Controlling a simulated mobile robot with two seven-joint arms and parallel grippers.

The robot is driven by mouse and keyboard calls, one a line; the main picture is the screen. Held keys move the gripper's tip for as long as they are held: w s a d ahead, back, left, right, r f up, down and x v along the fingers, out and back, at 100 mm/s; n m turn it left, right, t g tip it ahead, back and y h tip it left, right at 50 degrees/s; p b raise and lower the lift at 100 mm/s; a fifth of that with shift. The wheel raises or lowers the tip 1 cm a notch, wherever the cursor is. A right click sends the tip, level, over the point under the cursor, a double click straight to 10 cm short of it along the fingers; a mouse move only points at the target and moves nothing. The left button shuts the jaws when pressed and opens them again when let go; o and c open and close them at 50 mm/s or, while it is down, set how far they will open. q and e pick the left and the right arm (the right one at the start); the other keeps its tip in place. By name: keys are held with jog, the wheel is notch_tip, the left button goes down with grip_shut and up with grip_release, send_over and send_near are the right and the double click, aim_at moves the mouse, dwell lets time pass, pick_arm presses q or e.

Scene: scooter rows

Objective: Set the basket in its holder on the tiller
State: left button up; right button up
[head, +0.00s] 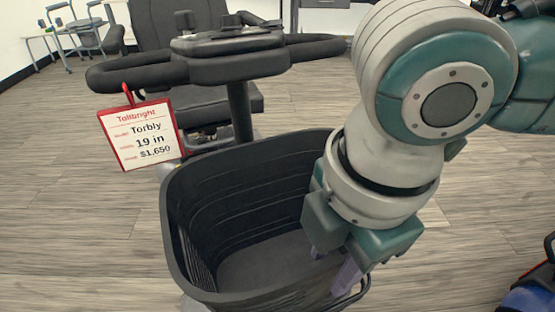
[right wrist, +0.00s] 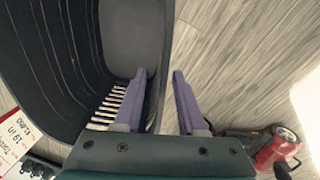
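The black basket (head: 260,215) is upright and empty in the head view, just in front of the tiller (head: 238,110). Its holder is hidden behind it, so I cannot tell whether the two touch. My right gripper (head: 335,268) is at the basket's right rim, pointing down. In the right wrist view its two purple fingers (right wrist: 160,98) stand apart. The left finger is inside the basket (right wrist: 82,60) and the right finger is outside, with the wall between them and a visible gap. My left gripper is not in view.
A red-edged price tag (head: 140,135) hangs from the left handlebar (head: 125,73). The scooter seat (head: 185,40) is behind the tiller.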

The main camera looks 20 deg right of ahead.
jog(key=s+a+r+m+t+y+p, duration=0.1)
jog(key=s+a+r+m+y+p, duration=0.15)
jog(key=r+p, duration=0.8)
jog(key=s+a+r+m+t+y+p, duration=0.1)
jog(key=a+r+m+p, duration=0.3)
jog(key=r+p, duration=0.65)
jog(key=s+d+r+m+h+p, duration=0.2)
jog(key=s+d+r+m+p, duration=0.15)
jog(key=d+m, duration=0.2)
jog(key=s+d+r+m+h+p, duration=0.1)
jog(key=s+d+r+m+p, duration=0.2)
jog(key=d+r+m+p, duration=0.3)
notch_tip(320, 180, up, 36)
jog(key=n+p, duration=0.1)
jog(key=p, duration=3.5)
jog(key=shift+s+d+r, duration=0.15)
jog(key=shift+d+r, duration=0.1)
jog(key=shift+d, duration=0.2)
jog(key=shift+h, duration=0.25)
